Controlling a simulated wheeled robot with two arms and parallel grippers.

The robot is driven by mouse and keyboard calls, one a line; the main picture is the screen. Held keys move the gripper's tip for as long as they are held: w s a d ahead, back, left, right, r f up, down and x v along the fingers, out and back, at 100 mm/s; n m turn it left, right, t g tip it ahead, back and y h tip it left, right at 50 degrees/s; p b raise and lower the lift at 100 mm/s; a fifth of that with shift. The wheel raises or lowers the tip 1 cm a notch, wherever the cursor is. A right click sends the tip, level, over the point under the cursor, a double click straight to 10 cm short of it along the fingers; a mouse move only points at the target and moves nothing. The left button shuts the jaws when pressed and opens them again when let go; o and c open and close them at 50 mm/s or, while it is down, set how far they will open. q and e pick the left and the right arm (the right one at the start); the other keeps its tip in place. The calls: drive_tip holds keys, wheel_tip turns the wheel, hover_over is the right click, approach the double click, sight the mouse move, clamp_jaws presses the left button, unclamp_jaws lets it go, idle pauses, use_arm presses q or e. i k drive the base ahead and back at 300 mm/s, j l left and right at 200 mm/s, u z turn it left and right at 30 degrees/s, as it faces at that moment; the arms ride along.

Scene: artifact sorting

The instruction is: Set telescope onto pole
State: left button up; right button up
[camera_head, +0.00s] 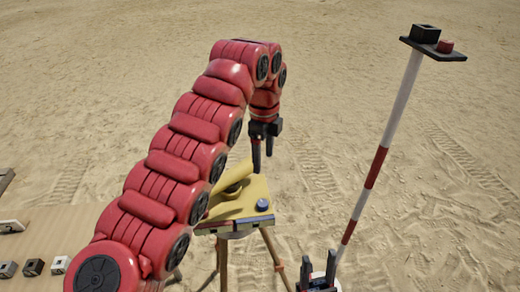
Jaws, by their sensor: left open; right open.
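The pole (379,160) is striped red and white and leans to the right in the picture. Its top carries a black plate (457,54) with a square black socket and a red round piece. A yellow tube-like body (232,203), which looks like the telescope, lies on a yellow plate on a tripod, partly hidden behind my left arm. My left gripper (262,162) is open, points down and is just above the yellow plate, with nothing seen between its fingers. My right gripper (319,263) is open and empty at the bottom edge, near the pole's lower part.
The tripod (268,245) stands on sand, its lower legs cut off by the picture edge. A wooden table (45,225) at the lower left holds small dark and light blocks (33,267). The sand around the pole and behind the tripod is clear.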

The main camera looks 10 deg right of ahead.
sight(229, 182)
drive_tip(key=k+l, duration=0.45)
drive_tip(key=l, duration=0.3)
drive_tip(key=k+l, duration=0.25)
drive_tip(key=l, duration=0.1)
